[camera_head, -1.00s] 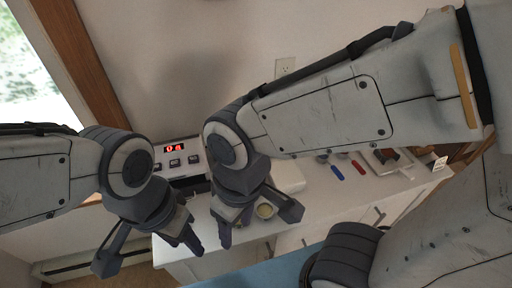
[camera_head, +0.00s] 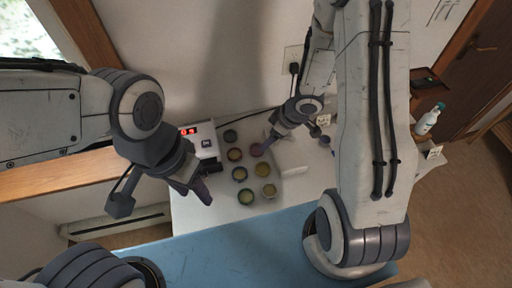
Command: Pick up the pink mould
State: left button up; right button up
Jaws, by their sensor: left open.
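Several small round moulds stand on the white counter (camera_head: 190,222). The pinkish-purple one (camera_head: 256,149), at the back right of the group, looks most like the pink mould. My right gripper (camera_head: 277,138) is just right of it, pointing down; whether it touches the mould, and how far its jaws are apart, is too small to tell. My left gripper (camera_head: 162,202) is open and empty, left of the moulds by the counter's left end.
A white device with a red display (camera_head: 190,131) stands behind my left gripper. A white block (camera_head: 293,170) lies right of the moulds. A white bottle with a green cap (camera_head: 428,121) is at the far right. Blue surface (camera_head: 220,250) lies in front.

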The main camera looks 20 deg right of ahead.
aim_at(257, 150)
jog(key=b+x, duration=0.1)
jog(key=x, duration=0.3)
jog(key=shift+b+x, duration=1)
jog(key=shift+x, duration=1.65)
jog(key=shift+w, duration=0.15)
jog(key=c, duration=1.1)
